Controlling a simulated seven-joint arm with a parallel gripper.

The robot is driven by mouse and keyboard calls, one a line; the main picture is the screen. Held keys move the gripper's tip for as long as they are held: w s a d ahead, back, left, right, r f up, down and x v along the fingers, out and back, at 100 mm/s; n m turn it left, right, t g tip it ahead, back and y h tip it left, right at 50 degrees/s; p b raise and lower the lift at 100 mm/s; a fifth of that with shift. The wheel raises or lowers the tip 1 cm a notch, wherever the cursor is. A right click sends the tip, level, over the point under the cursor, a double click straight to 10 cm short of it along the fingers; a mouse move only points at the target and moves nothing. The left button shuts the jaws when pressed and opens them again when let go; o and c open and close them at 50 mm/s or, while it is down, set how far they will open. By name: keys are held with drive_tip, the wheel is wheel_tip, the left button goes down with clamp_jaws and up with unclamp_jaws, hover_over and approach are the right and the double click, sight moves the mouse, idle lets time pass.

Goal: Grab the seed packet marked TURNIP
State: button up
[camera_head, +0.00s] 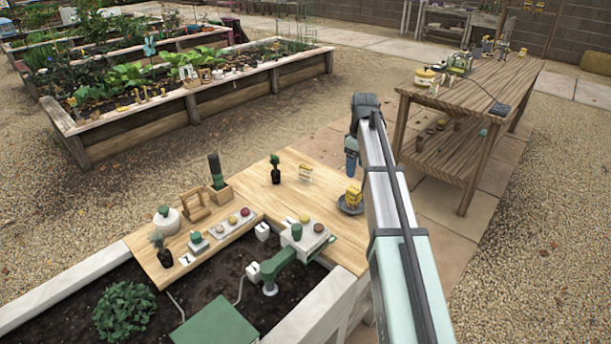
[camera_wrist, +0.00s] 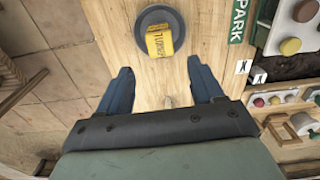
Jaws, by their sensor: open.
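A yellow packet (camera_head: 353,194) stands in a dark round dish (camera_head: 347,209) near the right end of the light wooden board. In the wrist view the packet (camera_wrist: 159,41) sits in the dish (camera_wrist: 178,17), ahead of my fingertips; its dark lettering is too small to read surely. In the head view the gripper (camera_head: 351,160) hangs above and behind the dish.
A small dark potted plant (camera_head: 275,170) stands left of the second packet. A white tray with round items (camera_head: 307,237) and a green jointed device (camera_head: 277,266) are at the front. A green PARK sign (camera_wrist: 238,20) lies right of the dish. A wooden bench (camera_head: 470,90) stands behind right.

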drive_tip(key=shift+c, duration=1.4)
drive_tip(key=shift+a, duration=0.1)
drive_tip(key=a, duration=0.5)
drive_tip(key=n, duration=0.2)
hover_over(306, 166)
drive_tip(key=f, duration=0.5)
drive_tip(key=s+f, duration=0.1)
drive_tip(key=f, duration=0.1)
drive_tip(key=shift+a+f, duration=0.2)
drive_tip(key=shift+w+d+f, duration=0.1)
drive_tip(key=shift+w+f, duration=0.15)
drive_tip(key=shift+f, duration=1.15)
drive_tip(key=shift+w+f, duration=0.2)
drive_tip(key=shift+f, duration=1.15)
clamp_jaws()
